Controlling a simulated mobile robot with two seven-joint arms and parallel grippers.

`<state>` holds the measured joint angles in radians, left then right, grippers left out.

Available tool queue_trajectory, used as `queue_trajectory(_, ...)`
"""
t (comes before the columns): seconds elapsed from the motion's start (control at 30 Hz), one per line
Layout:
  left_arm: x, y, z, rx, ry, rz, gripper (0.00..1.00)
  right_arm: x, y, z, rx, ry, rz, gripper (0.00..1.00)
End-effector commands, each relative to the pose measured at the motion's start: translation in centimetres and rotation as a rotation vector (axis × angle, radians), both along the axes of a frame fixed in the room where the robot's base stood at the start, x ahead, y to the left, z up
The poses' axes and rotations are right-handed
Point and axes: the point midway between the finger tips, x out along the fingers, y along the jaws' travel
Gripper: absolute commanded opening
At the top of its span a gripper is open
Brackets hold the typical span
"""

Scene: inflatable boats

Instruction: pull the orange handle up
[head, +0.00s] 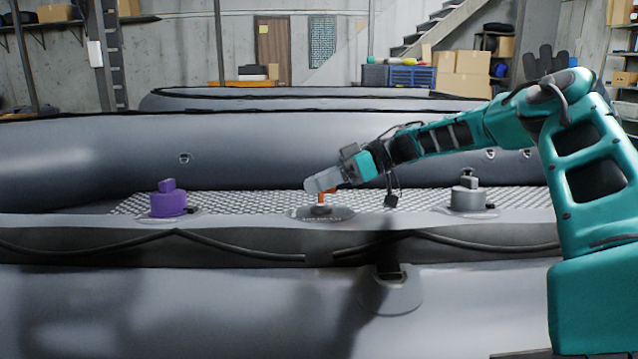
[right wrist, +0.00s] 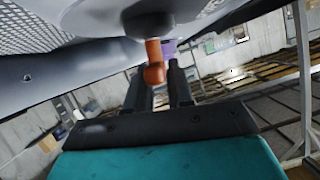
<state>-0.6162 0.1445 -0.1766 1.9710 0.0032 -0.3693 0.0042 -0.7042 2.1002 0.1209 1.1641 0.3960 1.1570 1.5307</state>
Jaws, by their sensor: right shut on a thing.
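The orange handle (head: 320,197) stands upright on a dark round base (head: 322,212) on the near tube of the grey inflatable boat. My right gripper (head: 317,184) reaches in from the right and is shut on the handle's upper part, which it partly hides in the head view. In the right wrist view the orange handle (right wrist: 154,60) shows between the two dark fingers of the gripper (right wrist: 160,85), with its rounded end toward the palm. My left gripper is in neither view.
A purple valve (head: 168,202) sits left of the handle and a grey valve (head: 467,196) right of it, on the same tube. A black rope (head: 120,248) runs along the tube's side. Another boat tube (head: 250,150) rises behind. The space above the handle is clear.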

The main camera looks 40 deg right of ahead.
Motion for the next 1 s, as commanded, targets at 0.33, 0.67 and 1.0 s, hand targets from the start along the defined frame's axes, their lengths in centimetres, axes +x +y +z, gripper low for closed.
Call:
queue_trajectory(0.33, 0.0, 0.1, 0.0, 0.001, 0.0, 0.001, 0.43, 0.0, 0.0, 0.0, 0.0, 0.0, 0.0, 0.0)
queue_trajectory(0.67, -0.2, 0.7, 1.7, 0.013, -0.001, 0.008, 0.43, 0.0, 0.0, 3.2, 0.0, -0.001, 0.0, 0.0)
queue_trajectory(1.0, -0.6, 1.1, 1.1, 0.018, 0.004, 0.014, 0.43, 0.1, -0.1, 3.3, 0.002, -0.008, -0.003, 0.26)
